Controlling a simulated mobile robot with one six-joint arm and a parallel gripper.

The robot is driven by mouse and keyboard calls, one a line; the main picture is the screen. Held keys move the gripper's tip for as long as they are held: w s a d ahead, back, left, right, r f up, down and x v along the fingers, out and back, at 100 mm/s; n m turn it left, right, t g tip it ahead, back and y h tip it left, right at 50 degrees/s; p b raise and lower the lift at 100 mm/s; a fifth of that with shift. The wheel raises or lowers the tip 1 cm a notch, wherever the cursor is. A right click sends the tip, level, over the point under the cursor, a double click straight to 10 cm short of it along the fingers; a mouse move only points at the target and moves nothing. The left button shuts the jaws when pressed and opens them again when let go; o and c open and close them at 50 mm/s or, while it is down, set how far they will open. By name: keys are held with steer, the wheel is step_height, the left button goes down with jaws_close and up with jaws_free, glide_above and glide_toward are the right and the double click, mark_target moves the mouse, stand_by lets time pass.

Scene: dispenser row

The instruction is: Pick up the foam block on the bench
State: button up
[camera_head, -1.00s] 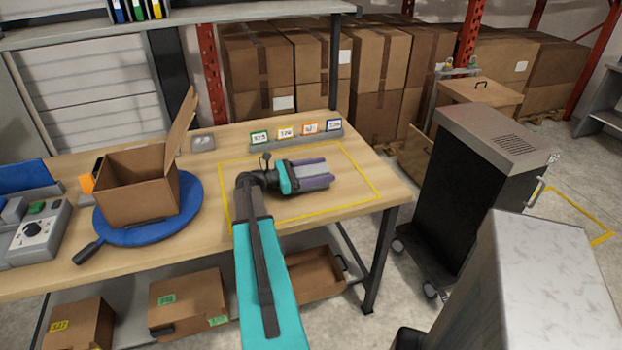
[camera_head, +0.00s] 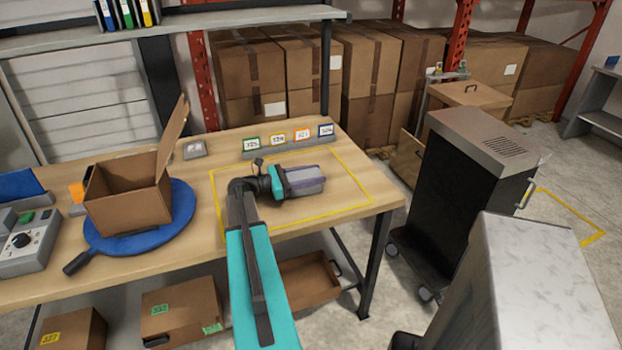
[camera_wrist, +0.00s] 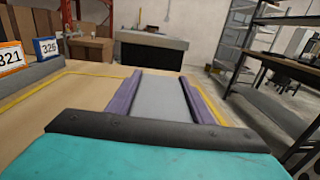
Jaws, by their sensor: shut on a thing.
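The foam block is a grey block (camera_head: 304,180) between the purple fingers of my gripper (camera_head: 308,181), over the yellow-outlined area at the right of the bench (camera_head: 120,258). In the wrist view the grey block (camera_wrist: 158,100) fills the space between both purple fingers of my gripper (camera_wrist: 160,88). My gripper is shut on it. It lies low over the bench top; I cannot tell whether the block touches the wood.
An open cardboard box (camera_head: 130,205) sits on a blue round turntable (camera_head: 180,222) at left. A row of numbered cards (camera_head: 290,144) stands behind my gripper. A control box (camera_head: 25,248) is at far left. A dark cabinet (camera_head: 455,205) stands right of the bench.

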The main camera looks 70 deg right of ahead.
steer(key=shift+r, duration=0.55)
steer(key=shift+s+a+r+b, duration=0.1)
steer(key=shift+a+r+b, duration=0.15)
steer(key=shift+r, duration=0.3)
steer(key=shift+a+r+b, duration=0.2)
steer(key=shift+r+b, duration=0.05)
steer(key=shift+r, duration=0.25)
steer(key=s+a+r+b, duration=0.1)
steer(key=a+b, duration=0.1)
steer(key=a, duration=1.3)
steer(key=shift+s+r, duration=0.25)
steer(key=shift+s, duration=0.1)
